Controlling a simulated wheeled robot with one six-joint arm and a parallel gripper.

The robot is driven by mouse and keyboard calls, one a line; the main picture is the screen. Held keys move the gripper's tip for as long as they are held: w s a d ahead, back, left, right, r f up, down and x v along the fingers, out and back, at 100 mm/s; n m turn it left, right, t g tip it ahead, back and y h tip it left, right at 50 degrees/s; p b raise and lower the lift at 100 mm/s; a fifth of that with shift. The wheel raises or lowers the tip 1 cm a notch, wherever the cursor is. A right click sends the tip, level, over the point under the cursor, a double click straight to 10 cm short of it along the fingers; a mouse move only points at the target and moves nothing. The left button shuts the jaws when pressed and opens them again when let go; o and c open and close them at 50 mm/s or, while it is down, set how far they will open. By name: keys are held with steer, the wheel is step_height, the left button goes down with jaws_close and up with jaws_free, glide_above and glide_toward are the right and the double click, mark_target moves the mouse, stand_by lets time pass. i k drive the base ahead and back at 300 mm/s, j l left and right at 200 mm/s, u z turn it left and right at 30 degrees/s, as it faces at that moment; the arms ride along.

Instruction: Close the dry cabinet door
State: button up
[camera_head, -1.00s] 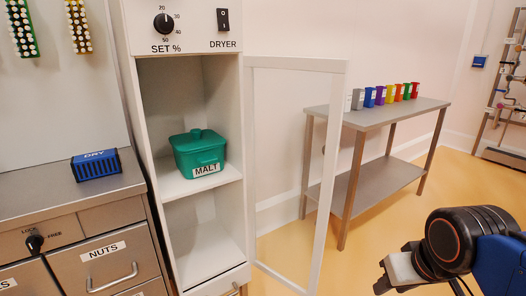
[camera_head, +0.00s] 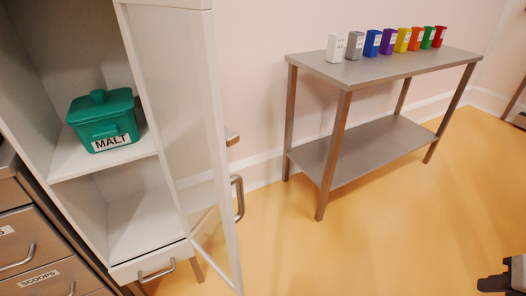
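The dry cabinet (camera_head: 150,232) stands at the left with its front open. Its door (camera_head: 218,150), a clear pane in a white frame, stands swung out from the cabinet's right side, clear of the opening. A metal bar handle (camera_head: 239,198) shows on the door's outer side. A green lidded box (camera_head: 103,120) labelled MALT sits on the shelf inside. My gripper (camera_head: 492,284) shows only as a dark tip at the lower right edge, far from the door and touching nothing visible. Most of it is out of frame, so its opening is hidden.
A metal table (camera_head: 400,66) stands by the back wall, with a row of several coloured bins (camera_head: 388,42) on top. Drawers (camera_head: 22,240) adjoin the cabinet at the left. The yellow floor (camera_head: 370,235) between door and gripper is clear.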

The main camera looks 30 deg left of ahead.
mark_target(201, 14)
steer(key=i+l+u, duration=0.1)
steer(key=i, duration=0.25)
steer(key=i+l, duration=0.2)
steer(key=i, duration=0.15)
steer(key=i+u, duration=0.2)
steer(key=u, duration=0.25)
steer(key=i+u, duration=0.2)
steer(key=u, duration=0.3)
steer(key=i+l+u, duration=0.15)
steer(key=u, duration=0.3)
steer(key=i+l+u, duration=0.15)
steer(key=u, duration=0.35)
steer(key=i+l+u, duration=0.1)
steer(key=l+u, duration=0.2)
steer(key=u, duration=0.15)
steer(key=l+u, duration=0.25)
steer(key=u, duration=0.25)
steer(key=i+l+u, duration=0.1)
steer(key=l+u, duration=0.2)
steer(key=u, duration=0.15)
steer(key=k+l+u, duration=0.2)
steer(key=l+u, duration=0.2)
steer(key=l, duration=0.15)
steer(key=k+l, duration=0.25)
steer(key=k, duration=0.2)
steer(key=k+l+z, duration=0.1)
steer(key=k+l, duration=0.2)
steer(key=k, duration=0.2)
